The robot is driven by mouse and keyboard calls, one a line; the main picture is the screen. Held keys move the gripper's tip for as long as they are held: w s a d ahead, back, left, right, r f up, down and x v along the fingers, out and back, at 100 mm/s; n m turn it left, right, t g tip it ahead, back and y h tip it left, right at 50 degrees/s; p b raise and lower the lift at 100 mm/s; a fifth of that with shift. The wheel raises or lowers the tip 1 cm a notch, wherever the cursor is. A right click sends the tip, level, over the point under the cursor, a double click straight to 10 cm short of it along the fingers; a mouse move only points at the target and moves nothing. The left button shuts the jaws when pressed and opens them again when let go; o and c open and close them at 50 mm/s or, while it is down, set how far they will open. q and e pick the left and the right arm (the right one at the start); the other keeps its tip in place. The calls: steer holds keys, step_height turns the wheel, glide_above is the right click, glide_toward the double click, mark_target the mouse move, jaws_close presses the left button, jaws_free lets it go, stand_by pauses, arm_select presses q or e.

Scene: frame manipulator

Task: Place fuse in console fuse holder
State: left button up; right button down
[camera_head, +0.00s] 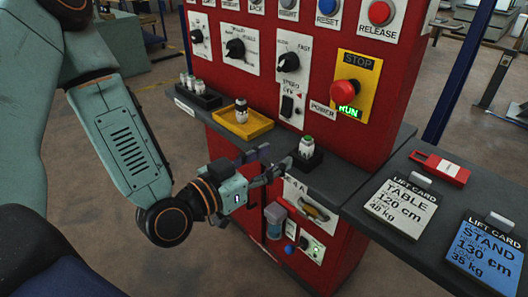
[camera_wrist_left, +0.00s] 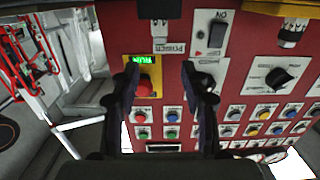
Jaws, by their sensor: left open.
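A white fuse with a green top (camera_head: 306,147) stands upright in a small black block on the console's shelf, right of centre. It also shows at the top of the left wrist view (camera_wrist_left: 185,32), which sees the console upside down. A white and dark fuse (camera_head: 241,112) stands in a yellow tray (camera_head: 262,127). Several white fuses (camera_head: 197,86) stand in a black rack (camera_head: 193,99) at the left. My left gripper (camera_head: 272,164) is open and empty, left of and nearer than the green-topped fuse; its parted fingers show in the wrist view (camera_wrist_left: 160,72). My right gripper is out of view.
The red console (camera_head: 330,60) rises behind the shelf with knobs and a red stop button (camera_head: 345,92). A side table at right holds a red case (camera_head: 440,168) and lift cards.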

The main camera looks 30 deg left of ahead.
arm_select(q)
steer(key=s+f+n+g+y, duration=0.1)
steer(key=s+f+g, duration=0.4)
steer(key=f, duration=0.5)
steer(key=s+f+n+g+y, duration=0.15)
steer(key=s+f+g, duration=0.35)
steer(key=f, duration=0.6)
steer(key=s+a+f+n+g+y, duration=0.1)
steer(key=s+f+g, duration=0.2)
steer(key=s, duration=0.5)
steer(key=s+a+f+n+g+y, duration=0.1)
steer(key=s+f+g+y, duration=0.1)
steer(key=s+f, duration=0.3)
steer(key=s+g, duration=0.1)
steer(key=s, duration=0.3)
steer(key=shift+a+f, duration=0.25)
steer(key=shift+f, duration=0.1)
steer(key=shift+y, duration=0.25)
